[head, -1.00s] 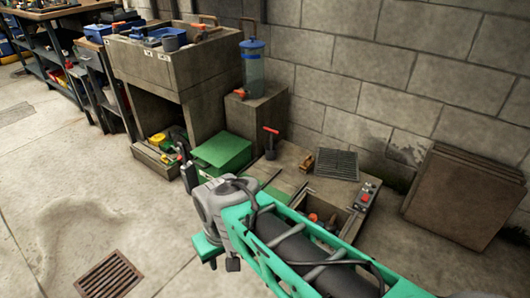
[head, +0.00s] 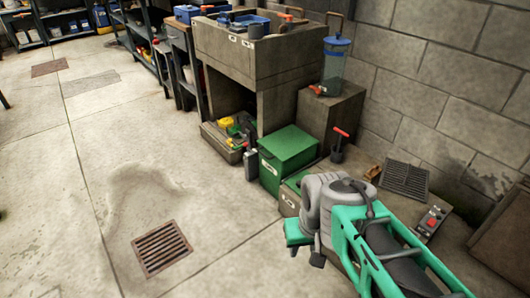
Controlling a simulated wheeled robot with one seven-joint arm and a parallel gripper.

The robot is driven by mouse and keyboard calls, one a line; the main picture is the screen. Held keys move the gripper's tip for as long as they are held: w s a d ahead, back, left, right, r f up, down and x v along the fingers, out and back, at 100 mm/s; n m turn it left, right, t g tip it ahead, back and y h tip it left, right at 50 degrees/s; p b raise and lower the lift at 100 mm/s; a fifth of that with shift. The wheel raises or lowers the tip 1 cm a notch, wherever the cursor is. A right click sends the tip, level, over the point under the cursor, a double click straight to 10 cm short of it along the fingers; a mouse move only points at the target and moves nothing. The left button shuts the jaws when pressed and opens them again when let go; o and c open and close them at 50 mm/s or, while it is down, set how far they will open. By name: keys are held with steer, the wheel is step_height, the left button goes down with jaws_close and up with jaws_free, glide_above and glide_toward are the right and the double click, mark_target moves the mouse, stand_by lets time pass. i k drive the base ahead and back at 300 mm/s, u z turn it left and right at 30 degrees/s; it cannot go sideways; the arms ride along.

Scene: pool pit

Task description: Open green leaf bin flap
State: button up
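The green leaf bin (head: 287,158) stands on the floor in front of the stone bench. It is a green box with a flat green top and a small white label low on its front. The top looks shut. A second green-topped box (head: 290,203) sits just to its right and nearer, partly hidden by my arm. My gripper (head: 306,247) is at the lower right, in front of and below the bins, apart from the leaf bin. Its fingers are small and partly hidden, so their opening is unclear.
A low tray of yellow and red items (head: 228,138) and a dark canister (head: 250,165) stand left of the bin. A blue-topped clear cylinder (head: 337,62) is on a block behind. The floor to the left, with a rusty drain grate (head: 161,248), is free.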

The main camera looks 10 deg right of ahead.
mark_target(284, 144)
steer(key=u, duration=0.7)
steer(key=i, duration=0.85)
steer(key=u, duration=0.25)
